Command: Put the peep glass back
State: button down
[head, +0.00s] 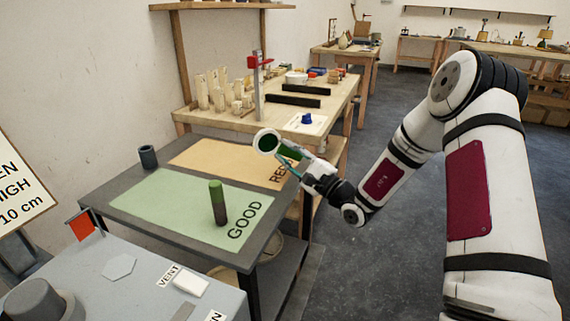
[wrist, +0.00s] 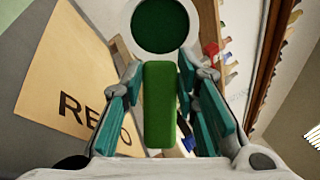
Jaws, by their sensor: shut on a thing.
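The peep glass has a round pale rim with dark green glass (head: 267,142) and a green handle. In the wrist view its round glass (wrist: 160,25) is at the top centre, with the flat green handle (wrist: 158,105) below it. My gripper (head: 291,163) is shut on the handle, its teal fingers (wrist: 163,100) on either side of it. It holds the peep glass up in the air, apparently above the right part of the grey table (head: 165,228). The lens end points away from the gripper.
A green mat marked GOOD (head: 160,205) carries an upright green-and-dark cylinder (head: 218,203). Behind it lies a tan mat (head: 215,160), partly hidden by my arm. A dark cup (head: 148,156) stands at the table's left. A grey cabinet (head: 135,290) is in front; a cluttered workbench (head: 195,118) stands behind.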

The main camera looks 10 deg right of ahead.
jog(key=shift+w+f, duration=0.15)
jog(key=shift+w, duration=1.2)
jog(key=shift+s+f+b, duration=0.1)
jog(key=shift+f+b, duration=0.55)
jog(key=shift+f, duration=1.05)
jog(key=shift+f, duration=0.1)
jog(key=c, duration=1.5)
grip_release()
jog(key=shift+f, duration=0.1)
jog(key=shift+c, duration=0.2)
